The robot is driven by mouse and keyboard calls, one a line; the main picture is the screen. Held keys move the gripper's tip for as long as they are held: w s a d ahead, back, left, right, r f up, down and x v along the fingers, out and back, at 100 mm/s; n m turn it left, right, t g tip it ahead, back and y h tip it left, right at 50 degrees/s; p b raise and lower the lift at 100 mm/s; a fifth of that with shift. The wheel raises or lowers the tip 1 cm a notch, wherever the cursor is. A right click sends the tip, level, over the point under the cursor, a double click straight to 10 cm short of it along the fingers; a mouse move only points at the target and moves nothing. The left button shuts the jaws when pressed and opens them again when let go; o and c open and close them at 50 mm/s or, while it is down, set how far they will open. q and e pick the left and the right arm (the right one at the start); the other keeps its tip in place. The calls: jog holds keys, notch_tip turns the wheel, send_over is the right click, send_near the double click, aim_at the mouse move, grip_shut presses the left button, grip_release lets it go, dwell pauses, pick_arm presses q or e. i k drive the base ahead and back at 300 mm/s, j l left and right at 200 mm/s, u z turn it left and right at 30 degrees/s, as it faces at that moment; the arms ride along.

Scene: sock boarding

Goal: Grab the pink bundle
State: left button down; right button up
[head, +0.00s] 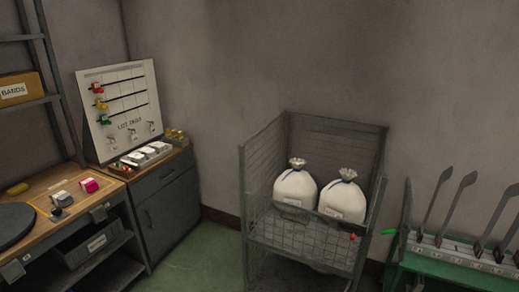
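A small pink bundle (89,185) with a pale label or band lies on the wooden workbench (115,186) at the left, near its right edge. A whitish bundle (60,197) lies just left of it, with a small dark object in front. Neither of my grippers shows in the head view. Nothing is seen touching the pink bundle.
A grey cabinet (168,212) with a lettered board (121,110) stands behind the bench. A wire cage cart (296,240) holds two white sacks. A green rack (455,268) with upright dark boards is at the right. Green floor (200,262) is clear between.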

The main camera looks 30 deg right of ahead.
aim_at(89, 186)
jog(key=k+z, duration=0.15)
jog(key=z, duration=0.25)
jog(key=k+l+z, duration=0.1)
jog(key=z, duration=0.3)
jog(key=k+l+z, duration=0.15)
jog(key=z, duration=0.3)
jog(key=u, duration=1.6)
jog(key=i+j+u, duration=0.2)
jog(key=i+j, duration=0.3)
jog(key=i+j+u, duration=0.15)
jog(key=i+j, duration=0.25)
jog(key=i, duration=0.2)
jog(key=i+z, duration=0.5)
jog(key=i, duration=0.2)
jog(key=i+j+z, duration=0.2)
jog(key=i+z, duration=0.25)
jog(key=i, duration=0.25)
jog(key=i+l+u, duration=0.2)
jog(key=i, duration=0.25)
jog(key=i+l+u, duration=0.2)
jog(key=i, duration=0.25)
jog(key=i+l+u, duration=0.15)
jog(key=i, duration=0.25)
jog(key=l, duration=0.1)
